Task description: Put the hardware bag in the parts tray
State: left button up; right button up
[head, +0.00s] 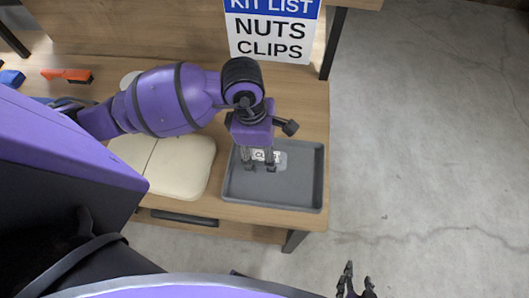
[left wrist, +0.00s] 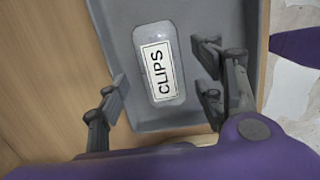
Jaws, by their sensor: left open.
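The hardware bag, a clear grey pouch with a white CLIPS label (left wrist: 158,72), lies inside the dark grey parts tray (head: 300,197). In the head view the bag (head: 280,160) is partly hidden by my left gripper (head: 259,167). In the left wrist view my left gripper (left wrist: 165,82) is open, its fingers on either side of the bag and apart from it. The tray floor (left wrist: 115,20) shows around the bag. My right gripper (head: 355,283) shows only as dark fingers at the bottom edge of the head view; whether it is open is unclear.
The tray stands at the right end of a wooden bench (head: 312,100). A cream pad (head: 185,165) lies left of it. A KIT LIST sign (head: 270,32) reading NUTS and CLIPS stands behind. An orange-red tool (head: 67,75) lies far left. Bare tray floor lies right of the bag.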

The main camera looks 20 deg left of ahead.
aim_at(258, 154)
pick_arm(q)
notch_tip(258, 154, up, 10)
jog(key=a, duration=0.1)
jog(key=shift+s+a, duration=0.25)
